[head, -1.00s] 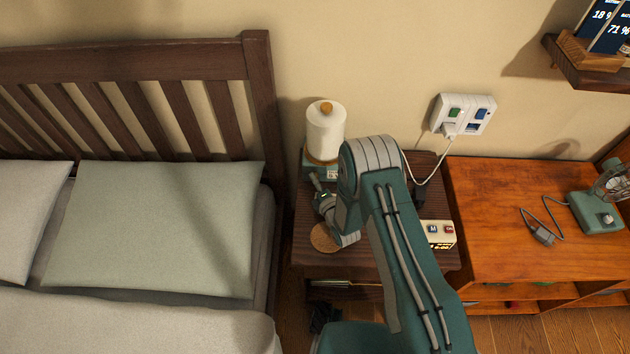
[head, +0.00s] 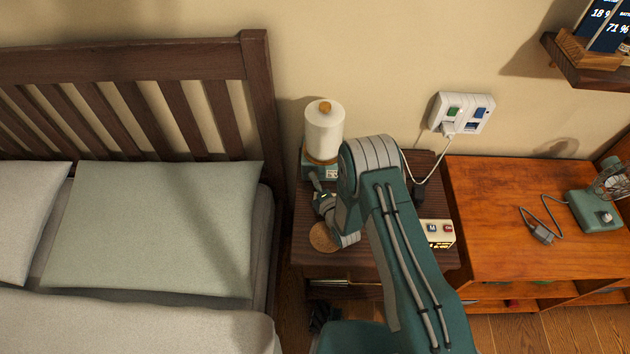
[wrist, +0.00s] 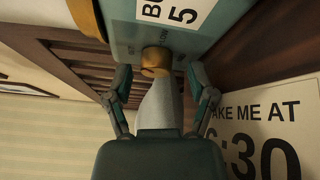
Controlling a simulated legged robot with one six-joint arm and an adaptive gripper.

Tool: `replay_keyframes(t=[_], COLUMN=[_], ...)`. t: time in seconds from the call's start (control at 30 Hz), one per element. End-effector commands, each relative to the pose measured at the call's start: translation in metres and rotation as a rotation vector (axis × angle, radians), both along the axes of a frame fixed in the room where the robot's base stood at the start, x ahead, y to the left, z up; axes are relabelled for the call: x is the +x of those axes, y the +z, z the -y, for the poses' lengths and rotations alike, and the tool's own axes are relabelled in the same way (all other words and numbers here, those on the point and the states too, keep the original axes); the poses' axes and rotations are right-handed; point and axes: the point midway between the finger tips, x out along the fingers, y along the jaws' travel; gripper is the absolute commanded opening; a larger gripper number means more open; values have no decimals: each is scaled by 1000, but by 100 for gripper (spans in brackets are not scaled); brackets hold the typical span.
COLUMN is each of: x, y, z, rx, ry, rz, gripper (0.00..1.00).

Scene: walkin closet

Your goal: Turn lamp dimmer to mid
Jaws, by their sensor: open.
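The lamp (head: 324,130) has a white shade with a wooden top and a teal base (head: 311,160). It stands at the back left of the dark nightstand (head: 303,222). In the wrist view the teal lamp base (wrist: 195,38) bears a white label, partly cut off, and a brass dimmer knob (wrist: 156,60). My gripper (wrist: 160,84) is open, with one finger on each side of the knob. I cannot tell whether the fingers touch it. In the head view my gripper (head: 315,182) is at the base's front, and my arm hides part of the nightstand.
A cream box with buttons (head: 438,232) and a round coaster (head: 322,238) are on the nightstand. A card reading "ME AT" (wrist: 262,135) shows in the wrist view. A wall outlet (head: 462,113) has a plugged-in cord. The bed (head: 150,225) stands left, an orange-brown cabinet (head: 500,200) right.

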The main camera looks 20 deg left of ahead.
Motion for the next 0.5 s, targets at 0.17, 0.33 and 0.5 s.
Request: replay_keyframes(t=[0.17, 0.33, 0.5], x=[-19, -47, -71], y=[-1, 0, 1], z=[17, 41, 63], rx=[-4, -3, -4], ry=[-2, -3, -3], rz=[-6, -7, -8], gripper=[75, 75, 75])
